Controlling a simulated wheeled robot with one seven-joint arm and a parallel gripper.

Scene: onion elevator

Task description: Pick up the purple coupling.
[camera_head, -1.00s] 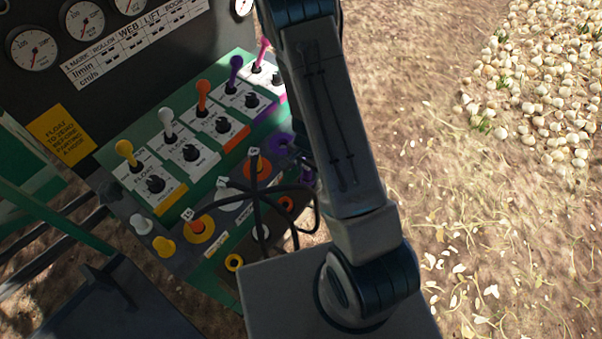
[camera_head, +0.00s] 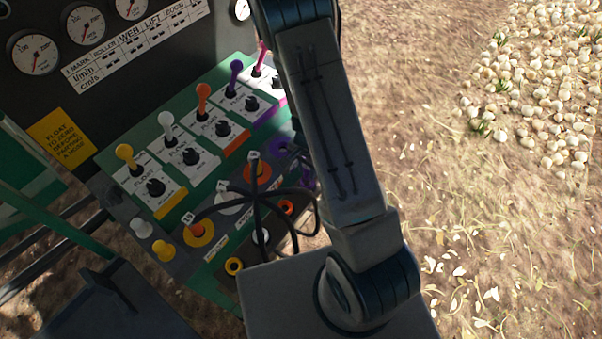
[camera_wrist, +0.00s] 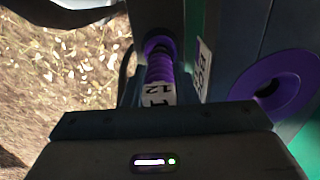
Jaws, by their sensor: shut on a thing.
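The purple coupling (camera_wrist: 159,66) is a ribbed cylinder with a rounded purple end and a white tag marked 12 by it. In the wrist view my gripper (camera_wrist: 160,82) is shut on it, the dark fingers on either side. A purple ring (camera_wrist: 278,84) on the panel face is to the right of the coupling, apart from it. In the head view this purple ring (camera_head: 281,148) shows beside my arm. A bit of purple (camera_head: 308,178) shows below it, too small to tell what it is. My gripper is hidden behind my arm there.
Black hoses (camera_head: 268,207) loop in front of the port panel, close to my arm. Coloured levers (camera_head: 203,100) stand up from the green console. A yellow port ring (camera_head: 199,235) is at lower left. Open soil with scattered onions (camera_head: 540,110) is on the right.

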